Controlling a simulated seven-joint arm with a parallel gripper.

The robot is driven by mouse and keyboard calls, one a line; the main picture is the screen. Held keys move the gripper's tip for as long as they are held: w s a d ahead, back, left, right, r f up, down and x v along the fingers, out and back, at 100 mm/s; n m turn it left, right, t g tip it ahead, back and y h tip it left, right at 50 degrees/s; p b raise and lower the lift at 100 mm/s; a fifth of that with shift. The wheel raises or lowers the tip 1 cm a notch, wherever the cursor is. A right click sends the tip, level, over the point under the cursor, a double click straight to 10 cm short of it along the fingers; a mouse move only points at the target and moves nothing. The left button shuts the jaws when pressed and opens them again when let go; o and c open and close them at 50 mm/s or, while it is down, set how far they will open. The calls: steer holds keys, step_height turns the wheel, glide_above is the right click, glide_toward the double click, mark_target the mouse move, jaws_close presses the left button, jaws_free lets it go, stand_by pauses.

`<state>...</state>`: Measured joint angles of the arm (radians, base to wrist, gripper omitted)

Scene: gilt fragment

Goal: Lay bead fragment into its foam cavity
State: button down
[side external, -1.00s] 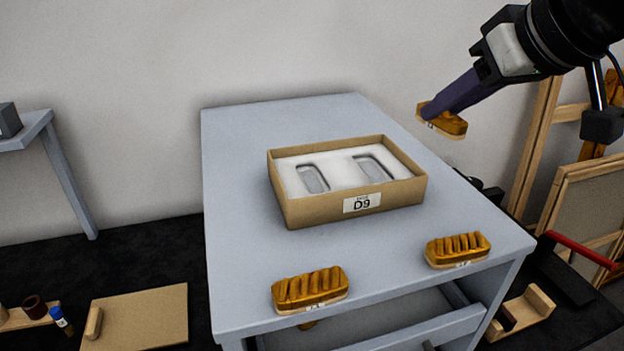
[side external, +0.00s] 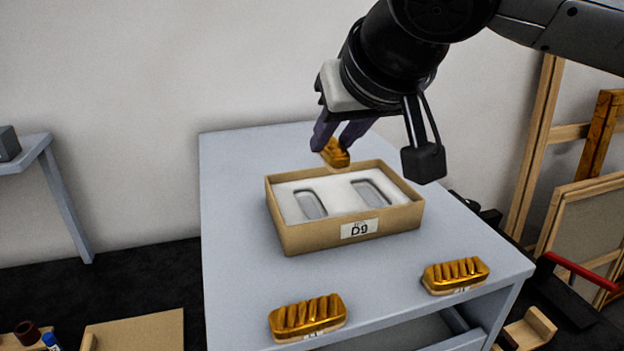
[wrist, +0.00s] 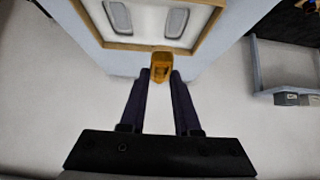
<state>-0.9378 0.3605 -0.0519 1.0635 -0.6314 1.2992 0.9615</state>
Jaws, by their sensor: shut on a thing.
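My gripper (side external: 337,140) is shut on a gilt bead fragment (side external: 336,154) and holds it above the back edge of the box. The held fragment also shows between the fingertips in the wrist view (wrist: 161,68). The cardboard box (side external: 290,238), labelled D9, stands on the table with white foam (side external: 336,196) inside. The foam has two empty cavities, a left one (side external: 311,205) and a right one (side external: 371,194). Two more gilt fragments lie on the table in front, one at left (side external: 307,317) and one at right (side external: 455,275).
The grey table (side external: 232,225) is clear left of the box. A wooden frame (side external: 585,215) leans at the right, and a side shelf (side external: 25,152) stands at the far left. A tan board (side external: 135,332) lies low at left.

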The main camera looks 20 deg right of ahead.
steer(key=f, duration=0.1)
steer(key=w+a+f, duration=0.1)
steer(key=w+f, duration=0.1)
steer(key=shift+a+f, duration=0.15)
steer(key=shift+a, duration=0.2)
steer(key=shift+w+a+f, duration=0.1)
steer(key=shift+f, duration=0.8)
steer(key=shift+w+a+f, duration=0.1)
steer(key=shift+f, duration=0.8)
steer(key=shift+f, duration=0.6)
steer(key=c, duration=0.6)
jaws_free()
steer(key=shift+r, duration=0.5)
steer(key=v, duration=1.2)
steer(key=shift+r, duration=0.15)
